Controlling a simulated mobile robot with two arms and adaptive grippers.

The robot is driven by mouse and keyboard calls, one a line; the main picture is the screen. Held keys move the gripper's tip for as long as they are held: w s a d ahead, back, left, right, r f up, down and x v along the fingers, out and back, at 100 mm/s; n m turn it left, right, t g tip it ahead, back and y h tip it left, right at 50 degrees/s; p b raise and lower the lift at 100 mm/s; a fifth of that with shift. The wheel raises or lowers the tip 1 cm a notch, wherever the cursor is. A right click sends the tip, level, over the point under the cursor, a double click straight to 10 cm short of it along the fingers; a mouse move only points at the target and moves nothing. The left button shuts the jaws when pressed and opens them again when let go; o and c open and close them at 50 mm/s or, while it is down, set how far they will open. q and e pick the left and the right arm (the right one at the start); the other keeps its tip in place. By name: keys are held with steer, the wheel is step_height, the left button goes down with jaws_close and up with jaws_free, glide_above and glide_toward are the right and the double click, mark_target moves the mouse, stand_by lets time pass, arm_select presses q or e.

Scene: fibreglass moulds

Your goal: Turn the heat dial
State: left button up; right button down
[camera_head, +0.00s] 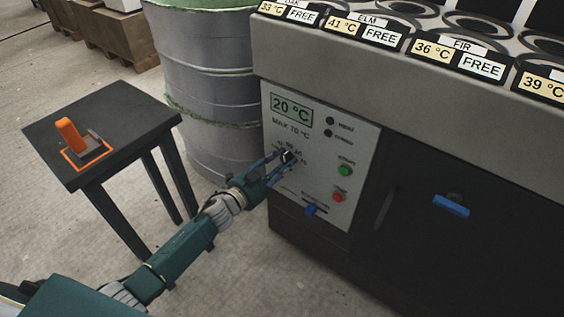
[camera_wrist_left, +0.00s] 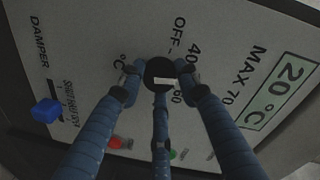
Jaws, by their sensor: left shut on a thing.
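The heat dial (camera_wrist_left: 160,72) is a round black knob with a pale pointer mark on the light control panel (camera_head: 356,140). Markings OFF, 40 and 60 are printed around it. In the head view the dial (camera_head: 287,156) is partly hidden by my left gripper (camera_head: 284,160). In the left wrist view my left gripper (camera_wrist_left: 160,78) has its blue fingers closed around the dial. The panel display (camera_head: 291,109) reads 20 °C, with MAX 70 °C printed below it. My right gripper does not show in either view.
A small dark table (camera_head: 110,125) with an orange-handled tool (camera_head: 70,136) stands left. A metal drum (camera_head: 205,70) stands beside the panel.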

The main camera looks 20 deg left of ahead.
arm_select(q)
steer(key=shift+m, duration=0.6)
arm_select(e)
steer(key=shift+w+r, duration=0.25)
arm_select(q)
steer(key=shift+m, duration=0.3)
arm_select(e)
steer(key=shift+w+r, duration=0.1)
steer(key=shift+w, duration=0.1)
arm_select(q)
steer(key=shift+d, duration=0.1)
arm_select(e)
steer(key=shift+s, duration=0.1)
arm_select(q)
steer(key=o, duration=1.2)
steer(key=shift+c, duration=0.2)
steer(key=shift+s, duration=0.1)
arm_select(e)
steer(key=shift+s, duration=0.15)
arm_select(q)
steer(key=v, duration=1.2)
